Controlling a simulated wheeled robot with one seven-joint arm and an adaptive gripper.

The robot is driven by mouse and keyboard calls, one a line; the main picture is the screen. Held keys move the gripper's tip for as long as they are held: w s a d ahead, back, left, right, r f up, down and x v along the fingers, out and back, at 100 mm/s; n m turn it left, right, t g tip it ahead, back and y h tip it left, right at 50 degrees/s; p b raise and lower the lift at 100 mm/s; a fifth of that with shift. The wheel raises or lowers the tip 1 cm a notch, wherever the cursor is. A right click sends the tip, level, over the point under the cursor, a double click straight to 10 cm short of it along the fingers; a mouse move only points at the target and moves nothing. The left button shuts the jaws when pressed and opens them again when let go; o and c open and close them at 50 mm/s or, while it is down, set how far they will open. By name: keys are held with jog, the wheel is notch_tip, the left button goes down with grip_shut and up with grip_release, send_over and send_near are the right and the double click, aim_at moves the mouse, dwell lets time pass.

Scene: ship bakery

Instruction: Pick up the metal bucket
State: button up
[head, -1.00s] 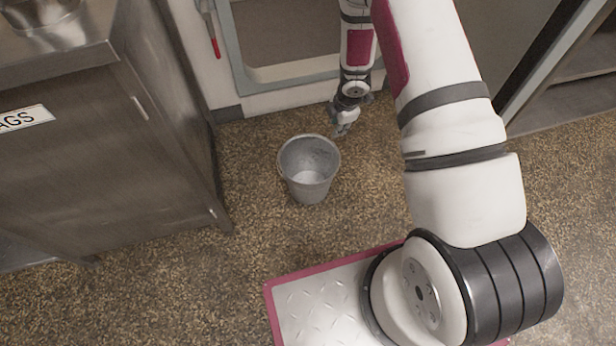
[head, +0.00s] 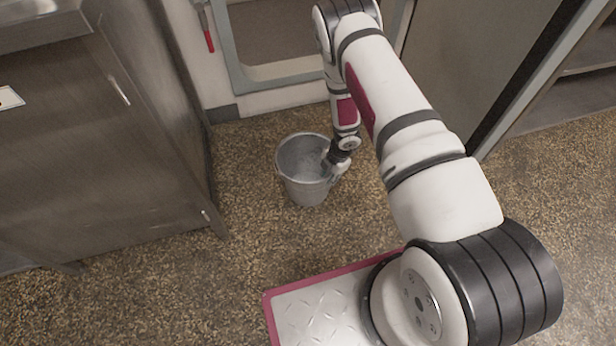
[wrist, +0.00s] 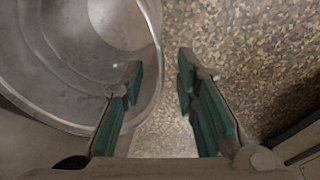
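The metal bucket (head: 300,185) is a grey, open-topped pail standing upright on the speckled floor, in the middle of the head view. My gripper (head: 333,170) is at the bucket's right rim. In the wrist view the bucket (wrist: 60,60) fills the upper left and looks empty. The two green-padded fingers of my gripper (wrist: 162,90) are apart. The left finger overlaps the bucket's inside and the right finger is over the floor outside, so the bucket's wall lies between them. I cannot tell whether either finger touches the wall.
A steel cabinet (head: 110,140) stands to the left of the bucket. A wall with a grey-framed opening (head: 236,70) is behind it. A red-handled tool (head: 209,40) hangs there. The floor (head: 245,240) in front of the bucket is clear.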

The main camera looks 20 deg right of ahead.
jog(key=shift+w+a+f+b, duration=0.1)
jog(key=shift+w+f+b, duration=0.1)
jog(key=shift+f+b, duration=0.9)
jog(key=shift+w+a+f+b, duration=0.15)
jog(key=shift+f+b, duration=0.3)
jog(key=shift+f, duration=1.1)
jog(key=shift+d, duration=0.1)
grip_shut()
jog(key=shift+r, duration=0.1)
